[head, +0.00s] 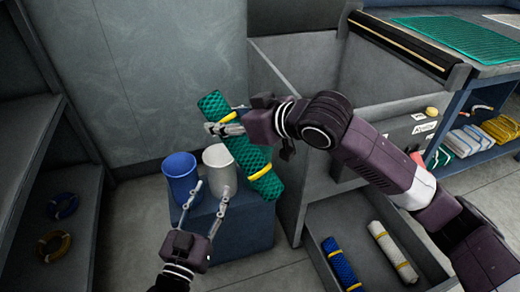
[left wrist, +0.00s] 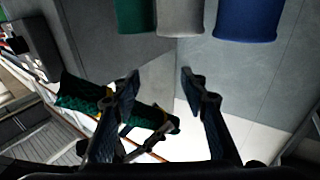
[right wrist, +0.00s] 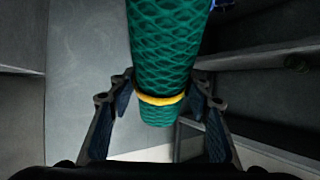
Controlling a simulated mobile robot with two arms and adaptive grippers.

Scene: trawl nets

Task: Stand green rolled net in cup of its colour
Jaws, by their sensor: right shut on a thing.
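The green rolled net (head: 214,105) has yellow bands and is held tilted in the air by my right gripper (head: 226,122). In the right wrist view the net (right wrist: 168,45) runs between the fingers, with a yellow band near its end. My left gripper (head: 212,187) is open and empty in front of the cups. The green cup (left wrist: 133,18) shows in the left wrist view beside the grey cup (left wrist: 180,18) and the blue cup (left wrist: 248,20). In the head view the net hides most or all of the green cup.
The blue cup (head: 180,180) and pale grey cup (head: 220,170) stand on a blue block (head: 236,235). A drawer at lower right holds a blue roll (head: 341,263) and a white roll (head: 393,251). A shelf with coiled ropes (head: 55,243) stands at left.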

